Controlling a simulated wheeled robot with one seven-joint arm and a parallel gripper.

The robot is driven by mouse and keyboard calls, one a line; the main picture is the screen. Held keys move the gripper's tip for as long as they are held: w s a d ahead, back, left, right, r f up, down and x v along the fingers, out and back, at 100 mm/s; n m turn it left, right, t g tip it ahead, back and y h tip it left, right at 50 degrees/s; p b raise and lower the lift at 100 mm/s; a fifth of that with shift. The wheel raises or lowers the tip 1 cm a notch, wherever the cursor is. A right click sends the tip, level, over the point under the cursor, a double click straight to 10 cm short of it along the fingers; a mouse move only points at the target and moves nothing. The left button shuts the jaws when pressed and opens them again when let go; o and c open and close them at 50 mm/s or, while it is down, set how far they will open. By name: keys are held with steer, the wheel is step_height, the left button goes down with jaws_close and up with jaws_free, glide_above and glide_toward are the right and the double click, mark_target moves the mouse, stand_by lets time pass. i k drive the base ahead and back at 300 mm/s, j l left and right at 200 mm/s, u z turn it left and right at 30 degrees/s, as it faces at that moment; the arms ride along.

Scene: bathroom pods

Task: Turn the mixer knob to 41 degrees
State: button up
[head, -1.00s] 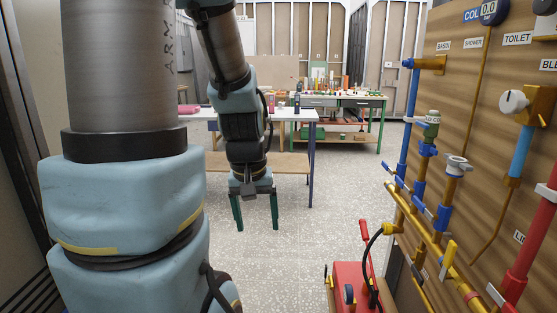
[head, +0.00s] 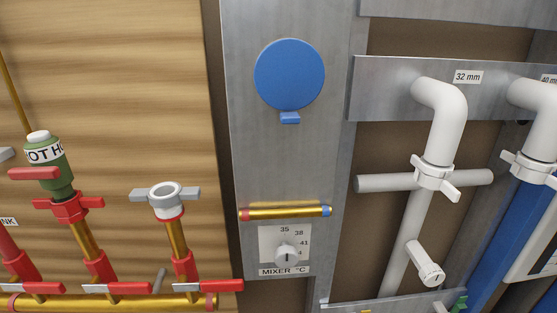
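A brass bar (head: 287,212) with red and blue ends is fixed just above the plate. My gripper is not in view.
A blue disc (head: 289,74) is on the metal panel (head: 250,150) above. Red and brass pipes with valves (head: 170,201) stand at left; white waste pipes (head: 440,130) stand at right. The space directly before the dial looks clear.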

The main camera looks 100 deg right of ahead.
mark_target(287, 256)
steer(key=z, duration=1.95)
steer(key=j+z, duration=0.4)
steer(key=k+j+z, duration=0.2)
steer(key=j+z, duration=0.2)
